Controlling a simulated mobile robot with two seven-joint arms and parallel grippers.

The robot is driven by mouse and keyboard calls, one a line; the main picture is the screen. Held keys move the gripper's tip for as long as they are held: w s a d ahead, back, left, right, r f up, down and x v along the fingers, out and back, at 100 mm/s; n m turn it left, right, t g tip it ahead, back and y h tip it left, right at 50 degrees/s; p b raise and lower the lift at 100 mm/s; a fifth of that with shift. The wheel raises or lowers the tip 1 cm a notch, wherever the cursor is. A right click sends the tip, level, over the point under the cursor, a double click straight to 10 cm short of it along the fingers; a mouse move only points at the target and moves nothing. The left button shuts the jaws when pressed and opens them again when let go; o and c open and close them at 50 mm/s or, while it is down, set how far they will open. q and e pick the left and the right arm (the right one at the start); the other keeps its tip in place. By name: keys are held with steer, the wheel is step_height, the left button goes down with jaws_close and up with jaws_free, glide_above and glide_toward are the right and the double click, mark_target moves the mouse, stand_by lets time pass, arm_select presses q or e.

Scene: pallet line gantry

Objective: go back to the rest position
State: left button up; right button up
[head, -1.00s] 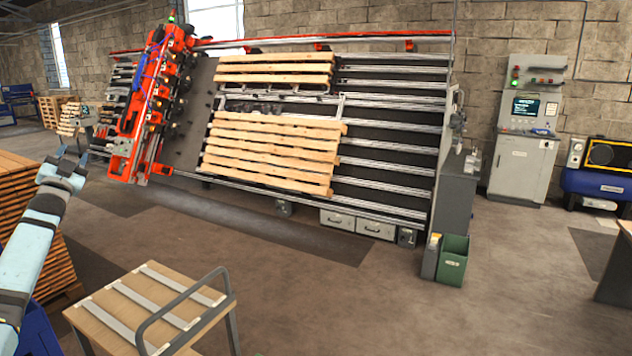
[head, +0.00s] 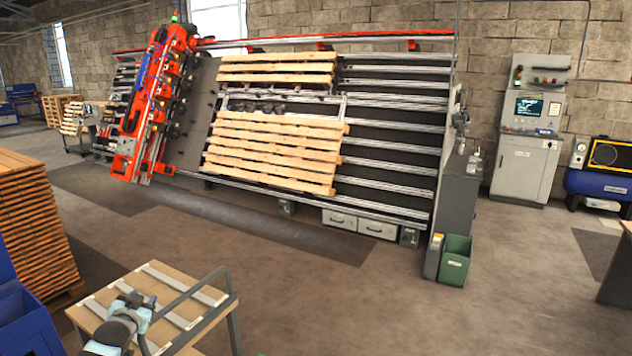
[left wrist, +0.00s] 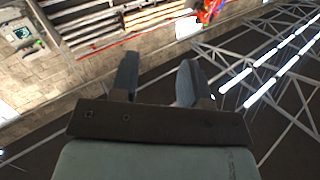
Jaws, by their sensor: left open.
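My left gripper (head: 133,303) is at the bottom left of the head view, in front of the wooden-topped cart as seen from here. I cannot tell its height above the cart top. In the left wrist view its two fingers (left wrist: 158,80) stand apart with nothing between them. That view is tilted toward the wall and roof trusses. My right gripper is not in view.
The cart (head: 205,290) with its grey rail stands close at the lower left. A stack of pallets (head: 35,225) and a blue bin (head: 22,325) are at the left edge. The pallet gantry (head: 390,150) stands behind. Open floor lies at centre and right.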

arm_select(q)
steer(key=s+d+f+g+h, duration=0.1)
steer(key=s+d+f, duration=0.55)
steer(key=s, duration=0.35)
steer(key=s+d+f+g+h, duration=0.1)
steer(key=s+d+f+h, duration=0.1)
steer(key=s+d+f, duration=0.6)
steer(key=s+d+f+g+h, duration=0.1)
steer(key=s+d+f, duration=0.35)
steer(key=s, duration=0.65)
steer(key=s+d, duration=0.3)
steer(key=s, duration=0.4)
steer(key=s+d+g+h, duration=0.1)
steer(key=s+d, duration=0.3)
steer(key=s, duration=0.3)
steer(key=shift+s+d+r+g, duration=0.15)
steer(key=shift+s+r+g, duration=0.05)
steer(key=shift+s+g, duration=0.1)
